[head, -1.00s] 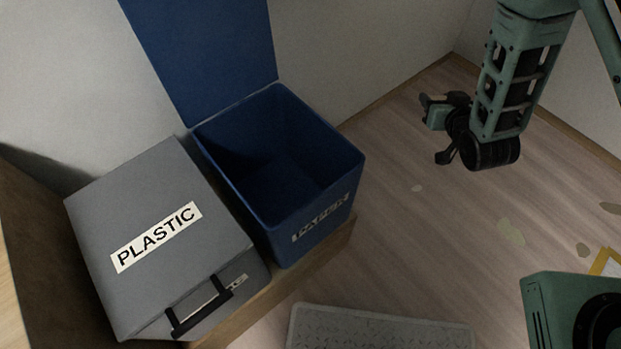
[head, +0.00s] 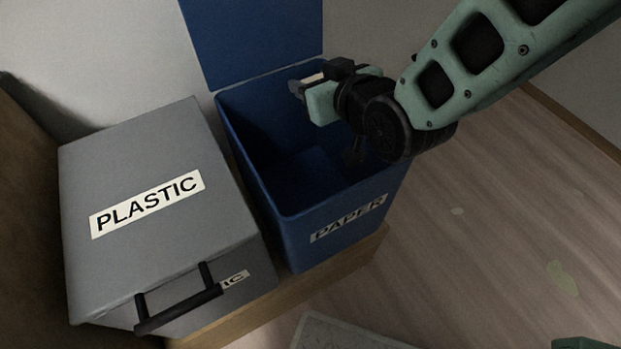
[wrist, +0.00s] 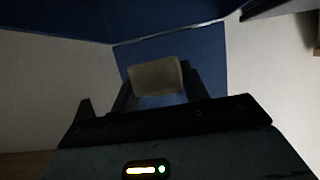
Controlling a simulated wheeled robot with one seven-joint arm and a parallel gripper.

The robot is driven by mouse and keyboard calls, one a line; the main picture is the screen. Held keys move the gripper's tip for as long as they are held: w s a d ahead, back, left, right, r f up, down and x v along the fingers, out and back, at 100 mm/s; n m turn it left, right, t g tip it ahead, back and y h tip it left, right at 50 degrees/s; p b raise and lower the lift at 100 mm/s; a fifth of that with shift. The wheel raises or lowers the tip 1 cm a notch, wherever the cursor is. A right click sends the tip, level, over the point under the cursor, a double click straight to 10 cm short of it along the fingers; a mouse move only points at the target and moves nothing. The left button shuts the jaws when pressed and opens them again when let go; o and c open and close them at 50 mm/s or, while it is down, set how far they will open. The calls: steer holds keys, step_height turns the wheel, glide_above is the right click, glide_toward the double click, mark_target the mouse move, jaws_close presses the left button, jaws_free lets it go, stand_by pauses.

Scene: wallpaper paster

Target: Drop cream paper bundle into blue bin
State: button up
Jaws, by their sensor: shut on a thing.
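The blue bin (head: 272,204) stands with its lid (head: 255,40) raised at the back and a PAPER label on its front. My gripper (head: 305,84) is over the back right part of the bin's opening. It is shut on the cream paper bundle (wrist: 155,77), which sits between the two fingers in the wrist view. In the head view only a small pale bit of the bundle (head: 312,79) shows at the fingertips. Blue bin surfaces lie behind the bundle in the wrist view. The part of the bin's inside that I see looks empty; the arm hides its right side.
A closed grey bin (head: 150,250) labelled PLASTIC, with a black handle, stands left of the blue bin. Both rest on a wooden base (head: 340,256). A wall rises behind. The wooden floor (head: 490,200) at the right is open, with a few pale scraps.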

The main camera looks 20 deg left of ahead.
step_height(320, 180, down, 6)
steer(key=b, duration=0.4)
steer(key=shift+r, duration=0.1)
steer(key=o, duration=1)
steer(key=shift+o, duration=0.2)
step_height(320, 180, up, 10)
steer(key=p, duration=0.3)
steer(key=shift+p, duration=0.3)
